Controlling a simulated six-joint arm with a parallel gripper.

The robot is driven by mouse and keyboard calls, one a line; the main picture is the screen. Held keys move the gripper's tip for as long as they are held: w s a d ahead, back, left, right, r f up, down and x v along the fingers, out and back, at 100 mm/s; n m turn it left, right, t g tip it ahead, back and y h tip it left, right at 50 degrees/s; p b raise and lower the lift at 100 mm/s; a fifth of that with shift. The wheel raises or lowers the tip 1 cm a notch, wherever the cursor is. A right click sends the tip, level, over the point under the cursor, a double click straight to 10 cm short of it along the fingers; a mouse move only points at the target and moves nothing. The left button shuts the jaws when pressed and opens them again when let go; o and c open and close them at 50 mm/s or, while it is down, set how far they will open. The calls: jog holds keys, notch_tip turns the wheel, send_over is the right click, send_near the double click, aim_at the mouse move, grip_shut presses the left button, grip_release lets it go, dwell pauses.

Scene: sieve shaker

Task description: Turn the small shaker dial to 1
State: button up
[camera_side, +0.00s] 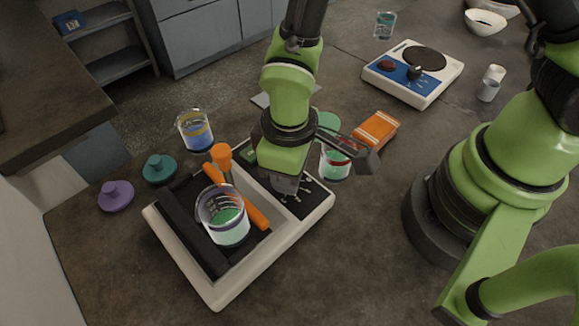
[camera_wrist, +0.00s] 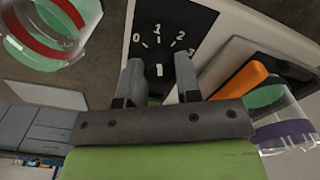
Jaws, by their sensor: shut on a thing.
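The sieve shaker (camera_side: 212,292) is a white-framed box with a dark control panel (camera_side: 312,200) at its right end. In the wrist view the small dark dial (camera_wrist: 159,72) sits on that panel, with white numbers 0, 1, 2 and 3 around it. Its white mark lies roughly in line with the 1. My gripper (camera_side: 285,186) points down over the panel and hides the dial in the side view. In the wrist view my gripper's fingers (camera_wrist: 158,68) are on either side of the dial, shut on it.
A purple-rimmed jar (camera_side: 228,227) and orange clamp parts (camera_side: 222,155) are on the shaker. A red-banded jar (camera_side: 336,160) and orange box (camera_side: 376,129) stand close to my gripper. A yellow-banded beaker (camera_side: 195,131), teal lid (camera_side: 159,170) and purple lid (camera_side: 115,197) lie left. A hotplate (camera_side: 420,92) stands behind.

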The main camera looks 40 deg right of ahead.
jog(key=o, duration=0.9)
notch_tip(320, 180, up, 10)
jog(key=s+d+r+m+t, duration=0.2)
jog(key=d+r+m, duration=0.1)
jog(key=d+r, duration=0.1)
jog(key=s+d+r+m+t+y, duration=0.1)
jog(key=s+d+r+m+t, duration=0.1)
jog(key=r, duration=0.5)
jog(key=s+d+r+m+t+y, duration=0.1)
jog(key=s+d+r+m+t, duration=0.2)
jog(key=d, duration=0.4)
jog(key=shift+s+d+r+m, duration=0.1)
jog(key=shift+s+r+m, duration=0.25)
jog(key=shift+r, duration=0.25)
jog(key=shift+s+r+m, duration=0.25)
jog(key=shift+r+m, duration=0.2)
jog(key=shift+r, duration=0.1)
